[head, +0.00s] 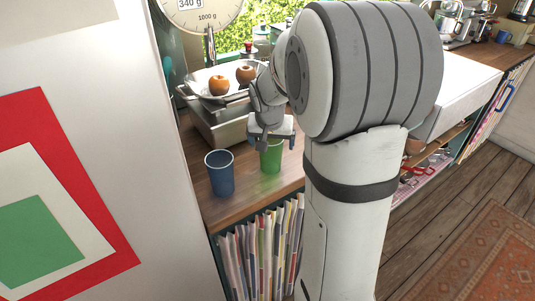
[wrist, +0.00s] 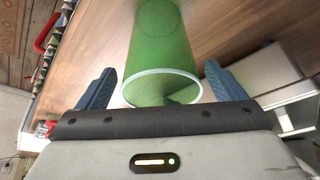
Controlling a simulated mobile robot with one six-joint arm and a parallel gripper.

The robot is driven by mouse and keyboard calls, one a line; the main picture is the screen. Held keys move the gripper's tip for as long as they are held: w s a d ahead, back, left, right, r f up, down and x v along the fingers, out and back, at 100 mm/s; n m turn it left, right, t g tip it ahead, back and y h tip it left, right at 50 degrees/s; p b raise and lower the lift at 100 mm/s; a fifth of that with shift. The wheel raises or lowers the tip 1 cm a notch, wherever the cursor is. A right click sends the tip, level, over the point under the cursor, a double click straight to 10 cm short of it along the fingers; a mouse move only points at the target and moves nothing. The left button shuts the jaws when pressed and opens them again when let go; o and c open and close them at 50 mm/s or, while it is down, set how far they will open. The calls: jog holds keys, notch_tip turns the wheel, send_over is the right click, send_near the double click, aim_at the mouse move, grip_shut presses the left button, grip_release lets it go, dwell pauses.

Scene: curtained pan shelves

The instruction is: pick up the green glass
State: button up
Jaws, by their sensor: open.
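The green glass (head: 271,157) stands upright on the wooden counter, right of a blue glass (head: 219,173). In the wrist view the green glass (wrist: 162,50) fills the upper middle, with its pale rim towards my gripper. My gripper (head: 271,140) is just above the green glass and hides part of its top in the head view. In the wrist view my gripper (wrist: 153,88) is open, with one blue finger on each side of the rim. Gaps show between both fingers and the glass, and nothing is held.
A kitchen scale (head: 215,122) with a pan (head: 205,91) and two brownish round fruits (head: 219,86) stands behind the glasses. A striped curtain (head: 262,250) hangs below the counter (head: 245,201). A white cabinet side (head: 110,120) bounds the counter on the left.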

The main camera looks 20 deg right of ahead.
jog(key=shift+w+f, duration=0.15)
jog(key=shift+f, duration=0.35)
jog(key=shift+r, duration=0.1)
jog(key=c, duration=1.2)
